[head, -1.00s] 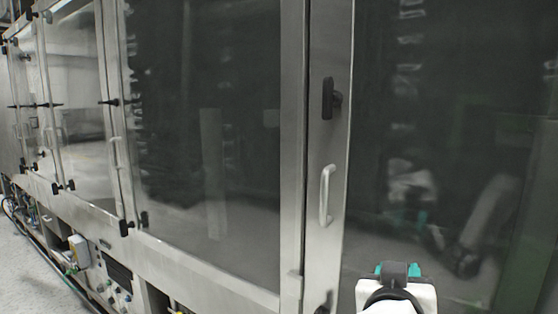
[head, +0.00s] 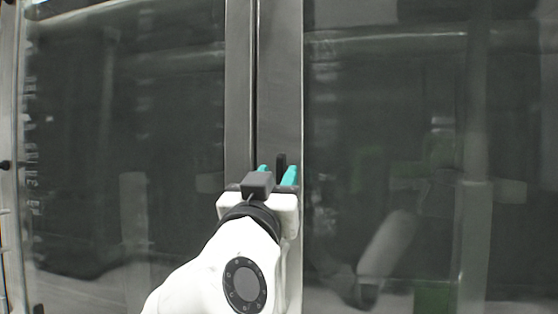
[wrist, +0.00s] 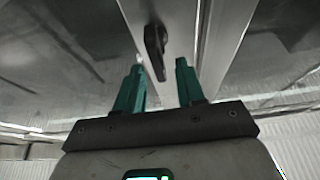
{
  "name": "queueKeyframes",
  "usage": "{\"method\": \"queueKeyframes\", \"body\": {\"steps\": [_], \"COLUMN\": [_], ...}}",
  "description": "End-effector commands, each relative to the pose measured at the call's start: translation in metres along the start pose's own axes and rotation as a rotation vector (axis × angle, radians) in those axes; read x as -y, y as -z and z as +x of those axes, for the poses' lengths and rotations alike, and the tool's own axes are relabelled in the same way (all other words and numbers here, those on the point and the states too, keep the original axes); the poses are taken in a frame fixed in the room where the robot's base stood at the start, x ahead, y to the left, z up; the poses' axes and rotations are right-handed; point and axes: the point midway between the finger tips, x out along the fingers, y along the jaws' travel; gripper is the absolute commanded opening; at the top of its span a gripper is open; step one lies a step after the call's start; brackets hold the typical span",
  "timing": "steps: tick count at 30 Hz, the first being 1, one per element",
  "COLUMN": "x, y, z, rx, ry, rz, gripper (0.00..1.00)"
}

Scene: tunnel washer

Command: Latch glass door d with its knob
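A black knob (head: 281,162) sits on a metal door stile (head: 281,80) in the head view. In the wrist view the knob (wrist: 155,50) is elongated and lies roughly along the stile. The glass door (head: 390,120) fills the right of the head view; no letter shows on it. My gripper (head: 277,172) is in front of the knob, with its teal fingers apart. In the wrist view my gripper (wrist: 159,65) is open, one finger on each side of the knob's near end. I cannot tell whether either finger touches it. My wrist hides the stile below.
A narrow dark gap runs between post and stile. Reflections blur both panes. Small black fittings (head: 5,165) show at the far left edge.

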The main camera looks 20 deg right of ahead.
Motion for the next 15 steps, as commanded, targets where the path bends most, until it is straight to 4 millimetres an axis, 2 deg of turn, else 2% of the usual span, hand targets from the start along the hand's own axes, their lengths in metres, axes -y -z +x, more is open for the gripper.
{"method": "queueKeyframes", "body": {"steps": [1,6,15], "x": [-0.001,0.0,0.0], "y": [0.003,0.001,-0.001], "z": [0.01,0.028,0.035], "rx": [0.0,0.001,0.001], "ry": [-0.001,0.0,0.002], "rz": [-0.003,-0.002,0.0], "gripper": [0.38,0.38,0.38]}}
